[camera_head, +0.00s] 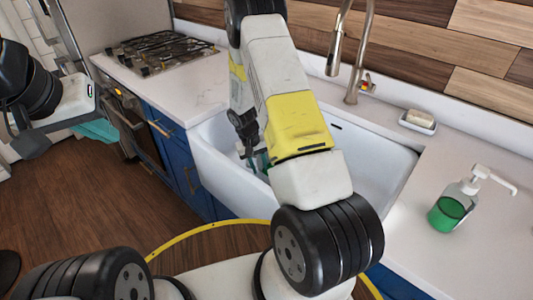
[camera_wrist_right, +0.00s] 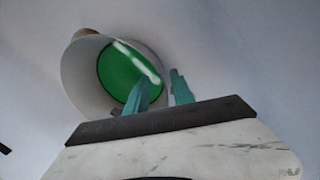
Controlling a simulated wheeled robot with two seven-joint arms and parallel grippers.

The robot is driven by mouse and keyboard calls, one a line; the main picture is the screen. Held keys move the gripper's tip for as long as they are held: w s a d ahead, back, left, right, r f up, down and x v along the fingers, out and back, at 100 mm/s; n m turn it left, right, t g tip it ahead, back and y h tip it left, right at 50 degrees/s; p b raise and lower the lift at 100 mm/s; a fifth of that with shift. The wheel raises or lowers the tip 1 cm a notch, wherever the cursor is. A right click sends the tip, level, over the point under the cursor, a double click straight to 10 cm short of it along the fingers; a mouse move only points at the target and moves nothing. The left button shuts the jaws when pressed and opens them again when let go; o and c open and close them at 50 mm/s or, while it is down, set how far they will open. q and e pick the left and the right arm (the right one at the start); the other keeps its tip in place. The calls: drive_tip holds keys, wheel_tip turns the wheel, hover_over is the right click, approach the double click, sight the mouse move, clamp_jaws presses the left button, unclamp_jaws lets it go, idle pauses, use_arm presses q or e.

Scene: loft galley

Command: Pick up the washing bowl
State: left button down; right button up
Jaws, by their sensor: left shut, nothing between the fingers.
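The washing bowl (camera_wrist_right: 88,72) shows in the right wrist view as a pale round bowl with green inside and a bright white streak across the green. It lies against the pale sink surface. My right gripper (camera_wrist_right: 160,92) has its two teal fingers apart at the bowl's right side. One finger overlaps the bowl and the other is just outside its rim; I cannot tell whether they touch it. My left gripper (camera_head: 98,130) is shut and empty at the left, above the floor.
A tall faucet (camera_head: 356,60) stands behind the sink. A soap dispenser (camera_head: 448,208) with green liquid and a soap dish (camera_head: 418,121) are on the right counter. A gas hob (camera_head: 158,50) is on the left counter. A small brown part (camera_wrist_right: 85,33) shows by the bowl.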

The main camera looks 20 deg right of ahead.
drive_tip(key=f, duration=0.5)
drive_tip(key=shift+d+f, duration=0.3)
drive_tip(key=shift+d, duration=0.1)
clamp_jaws()
idle(1.0)
